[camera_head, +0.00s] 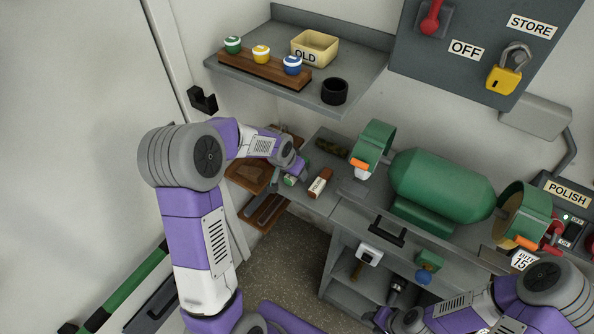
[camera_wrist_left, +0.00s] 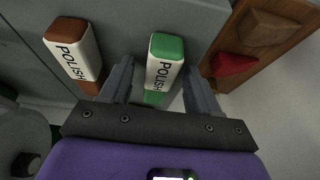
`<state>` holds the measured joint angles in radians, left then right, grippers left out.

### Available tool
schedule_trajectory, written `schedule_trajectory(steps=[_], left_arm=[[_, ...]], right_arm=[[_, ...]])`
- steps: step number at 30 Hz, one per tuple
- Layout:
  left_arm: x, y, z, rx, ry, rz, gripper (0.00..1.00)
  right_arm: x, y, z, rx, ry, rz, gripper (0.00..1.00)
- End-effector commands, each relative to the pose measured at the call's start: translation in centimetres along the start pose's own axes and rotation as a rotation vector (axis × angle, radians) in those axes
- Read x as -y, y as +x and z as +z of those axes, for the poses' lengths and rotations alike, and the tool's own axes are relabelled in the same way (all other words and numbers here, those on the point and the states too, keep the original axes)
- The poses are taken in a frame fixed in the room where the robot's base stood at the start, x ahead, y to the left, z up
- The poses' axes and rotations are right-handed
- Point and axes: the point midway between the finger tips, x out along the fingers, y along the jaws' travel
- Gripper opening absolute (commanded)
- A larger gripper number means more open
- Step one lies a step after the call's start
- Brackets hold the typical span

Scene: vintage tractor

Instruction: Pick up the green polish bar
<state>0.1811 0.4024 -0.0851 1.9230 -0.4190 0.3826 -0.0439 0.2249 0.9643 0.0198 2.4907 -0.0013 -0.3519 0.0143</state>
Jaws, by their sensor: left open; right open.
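The green polish bar (camera_wrist_left: 166,48) has a white wrapper marked POLISH and green ends. It lies on a grey surface, partly covered by my left gripper in the head view (camera_head: 289,181). My left gripper (camera_wrist_left: 158,72) is open, with one finger on each side of the bar and gaps showing beside it. In the head view the left gripper (camera_head: 297,170) reaches down over the bar. My right gripper (camera_head: 383,318) is open and empty at the bottom, low in front of the bench and away from the bar.
A brown polish bar (camera_head: 319,183) lies just beside the green one. The green grinder (camera_head: 430,187) stands to the right on the bench. A wooden tray (camera_head: 247,178) with coloured blocks is on the other side. A shelf (camera_head: 350,60) holding jars and a box is above.

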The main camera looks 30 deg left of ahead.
Motion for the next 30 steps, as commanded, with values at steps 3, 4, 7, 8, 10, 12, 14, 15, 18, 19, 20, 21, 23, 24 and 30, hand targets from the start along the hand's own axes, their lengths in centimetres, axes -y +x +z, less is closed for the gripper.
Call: schedule_trajectory(steps=[3, 4, 7, 8, 10, 12, 14, 15, 18, 19, 20, 21, 23, 24, 30], left_arm=[[0.0, 0.0, 0.0, 0.0, 0.0, 0.0, 0.48], [0.0, 0.0, 0.0, 0.0, 0.0, 0.0, 0.43], [0.0, 0.0, 0.0, 0.0, 0.0, 0.0, 0.28], [0.0, 0.0, 0.0, 0.0, 0.0, 0.0, 0.23], [0.0, 0.0, 0.0, 0.0, 0.0, 0.0, 0.13], [0.0, 0.0, 0.0, 0.0, 0.0, 0.0, 0.02], [0.0, -0.1, 0.0, -0.001, 0.0, 0.0, 0.0], [0.0, -0.1, 0.0, -0.001, 0.0, 0.0, 0.0], [0.0, -0.1, 0.0, -0.001, 0.0, 0.0, 0.0], [0.0, -0.1, -0.1, -0.001, 0.0, 0.0, 0.0], [0.0, -0.2, -0.1, -0.001, 0.0, 0.0, 0.0], [0.0, -0.5, -0.2, -0.002, 0.0, 0.0, 0.0], [0.0, -1.2, -0.6, -0.004, 0.0, -0.001, 0.0], [0.0, -1.8, -0.8, -0.004, 0.001, -0.001, 0.0], [0.0, -5.6, -2.4, -0.005, 0.001, -0.001, 0.0]], right_arm=[[0.0, 0.0, 0.0, 0.0, 0.0, 0.0, 0.43], [0.0, 0.0, 0.0, 0.0, 0.0, 0.0, 0.43], [0.0, 0.0, 0.0, 0.0, 0.0, 0.0, 0.43], [0.0, 0.0, 0.0, 0.0, 0.0, 0.0, 0.43], [0.0, 0.0, 0.0, 0.0, 0.0, 0.0, 0.43], [0.0, 0.0, 0.0, 0.0, 0.0, 0.0, 0.43], [0.0, 0.0, 0.0, 0.0, 0.0, 0.0, 0.43], [0.0, 0.0, 0.0, 0.0, 0.0, 0.0, 0.43], [0.0, 0.0, 0.0, 0.0, 0.0, 0.0, 0.43], [0.0, 0.0, 0.0, 0.0, 0.0, 0.0, 0.43], [0.0, 0.0, 0.0, 0.0, 0.0, 0.0, 0.43], [0.0, -0.1, 0.0, 0.0, 0.0, 0.0, 0.43], [0.1, -0.2, 0.0, 0.0, 0.0, 0.0, 0.43], [0.1, -0.3, 0.0, 0.0, 0.0, 0.0, 0.43], [0.4, -1.0, 0.1, 0.0, 0.0, 0.0, 0.43]])
